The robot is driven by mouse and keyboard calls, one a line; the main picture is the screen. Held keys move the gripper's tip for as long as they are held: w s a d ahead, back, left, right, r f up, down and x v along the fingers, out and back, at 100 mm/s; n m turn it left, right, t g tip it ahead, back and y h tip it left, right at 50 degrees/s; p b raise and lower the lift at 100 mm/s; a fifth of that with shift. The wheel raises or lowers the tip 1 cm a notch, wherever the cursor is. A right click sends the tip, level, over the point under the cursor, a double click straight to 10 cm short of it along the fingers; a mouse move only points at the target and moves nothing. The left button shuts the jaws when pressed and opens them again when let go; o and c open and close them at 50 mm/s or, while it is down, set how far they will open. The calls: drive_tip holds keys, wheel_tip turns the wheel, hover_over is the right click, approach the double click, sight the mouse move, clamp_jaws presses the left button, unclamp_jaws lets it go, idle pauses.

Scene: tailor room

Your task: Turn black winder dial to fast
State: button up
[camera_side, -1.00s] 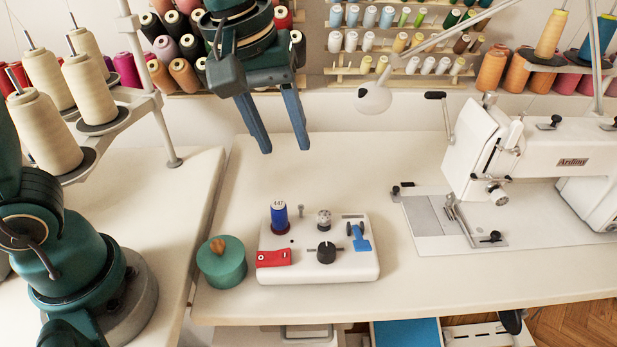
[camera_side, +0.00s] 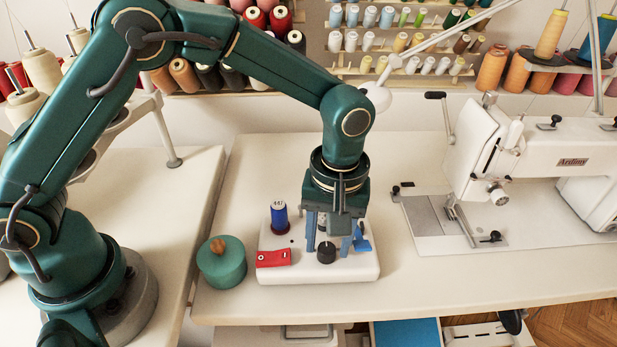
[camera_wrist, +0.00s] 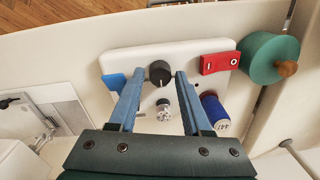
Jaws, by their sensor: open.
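The black winder dial (camera_side: 326,253) stands on the white winder box (camera_side: 290,273), in front of my gripper in the side view. In the wrist view the dial (camera_wrist: 160,73) sits between and just beyond my fingertips, with a light pointer mark on it. My gripper (camera_wrist: 156,76) is open, one blue finger on each side of the dial, with gaps showing; in the side view my gripper (camera_side: 328,248) is low over the box. I cannot tell its exact height over the dial. No speed label can be read.
The box also carries a blue thread spool (camera_side: 279,217), a red switch (camera_side: 273,258) and a blue lever (camera_side: 363,244). A green round box (camera_side: 221,262) stands left. A sewing machine (camera_side: 540,160) stands right. The table between is clear.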

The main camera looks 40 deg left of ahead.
drive_tip(key=shift+f, duration=0.4)
clamp_jaws()
drive_tip(key=shift+m, duration=0.4)
drive_tip(key=m, duration=0.5)
drive_tip(key=shift+m, duration=0.4)
drive_tip(key=m, duration=0.5)
drive_tip(key=shift+t, duration=0.4)
drive_tip(key=shift+m, duration=0.3)
